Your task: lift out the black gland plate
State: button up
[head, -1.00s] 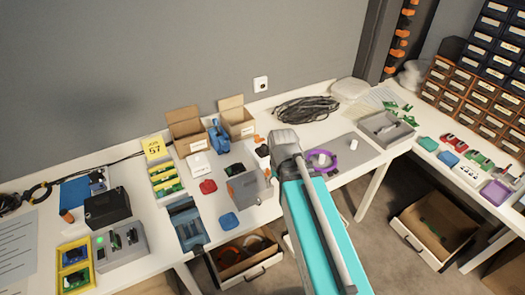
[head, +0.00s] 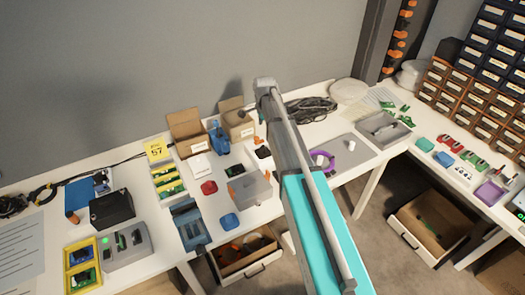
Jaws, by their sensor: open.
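I cannot single out the black gland plate for sure. A small flat black piece (head: 263,152) lies on the table behind the grey box with orange marks (head: 249,188), just left of my arm. Two open brown cartons stand at the back, a left one (head: 188,143) and a right one (head: 240,130); their insides are too small to read. My gripper (head: 262,115) is open, beside and right of the right carton. It is mostly hidden by my arm, and its fingertips cannot be made out.
A blue tool (head: 219,138) stands between the cartons. Red (head: 209,187) and blue (head: 229,220) pieces lie in front. A black cable coil (head: 308,109) is behind my arm. A black box (head: 110,208) stands at the left.

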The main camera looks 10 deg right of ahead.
aim_at(263, 147)
jog(key=shift+w+r+m, duration=0.1)
jog(key=shift+w+m, duration=0.3)
jog(key=shift+w, duration=0.35)
notch_tip(263, 147, down, 9)
jog(key=b, duration=0.8)
jog(key=shift+r+b, duration=0.2)
jog(key=shift+b, duration=0.1)
jog(key=shift+s+f+b, duration=0.1)
jog(key=shift+f+b, duration=2.5)
grip_shut()
